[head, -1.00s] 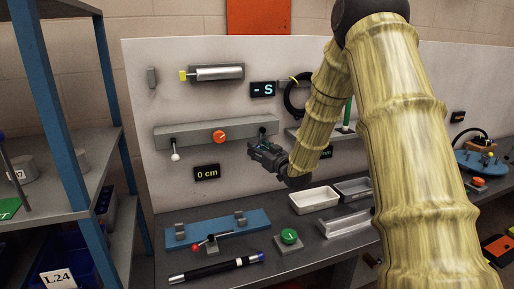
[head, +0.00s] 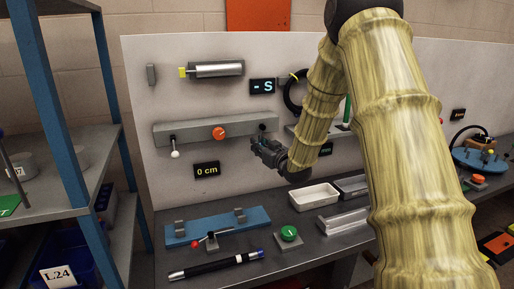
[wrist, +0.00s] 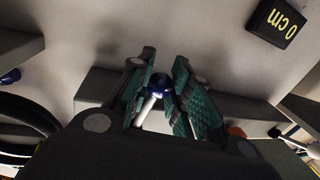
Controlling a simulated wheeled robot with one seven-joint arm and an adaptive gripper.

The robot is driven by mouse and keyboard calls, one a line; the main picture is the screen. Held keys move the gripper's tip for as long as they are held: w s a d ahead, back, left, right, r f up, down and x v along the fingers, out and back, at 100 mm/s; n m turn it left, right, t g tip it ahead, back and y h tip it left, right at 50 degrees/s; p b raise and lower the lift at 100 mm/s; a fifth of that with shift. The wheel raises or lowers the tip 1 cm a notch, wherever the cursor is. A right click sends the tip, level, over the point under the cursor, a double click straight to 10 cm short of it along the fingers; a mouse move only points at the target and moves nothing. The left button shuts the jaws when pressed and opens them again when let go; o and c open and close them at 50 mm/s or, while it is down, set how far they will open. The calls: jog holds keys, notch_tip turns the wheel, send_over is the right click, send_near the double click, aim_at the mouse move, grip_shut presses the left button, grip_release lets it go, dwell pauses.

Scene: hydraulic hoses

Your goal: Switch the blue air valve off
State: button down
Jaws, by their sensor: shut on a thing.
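In the wrist view the blue air valve shows as a dark blue ball knob (wrist: 159,84) on a white stem, in front of the grey bar. My gripper (wrist: 164,76) is shut on this knob, with a green-padded finger on each side. In the head view my gripper (head: 257,144) is at the right end of the grey wall bar (head: 190,133). The knob is hidden there behind the fingers. A dark round fitting (head: 262,127) shows on the bar just above the gripper.
An orange knob (head: 219,132) and a white-ball lever (head: 175,154) are on the same bar to the left. A display (head: 207,170) below reads 0 cm. A black hose (head: 294,92) hangs right of the bar. Trays (head: 314,196) and a green button (head: 289,233) are on the bench below.

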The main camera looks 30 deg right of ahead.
jog(key=shift+s+d+n+b, duration=0.15)
jog(key=shift+d+n+b, duration=0.3)
jog(key=shift+n, duration=0.55)
jog(key=shift+d, duration=0.15)
jog(key=c, duration=1.3)
grip_release()
jog(key=shift+o, duration=0.2)
jog(key=s, duration=1.2)
jog(key=shift+a+r, duration=0.2)
jog(key=shift+a, duration=0.05)
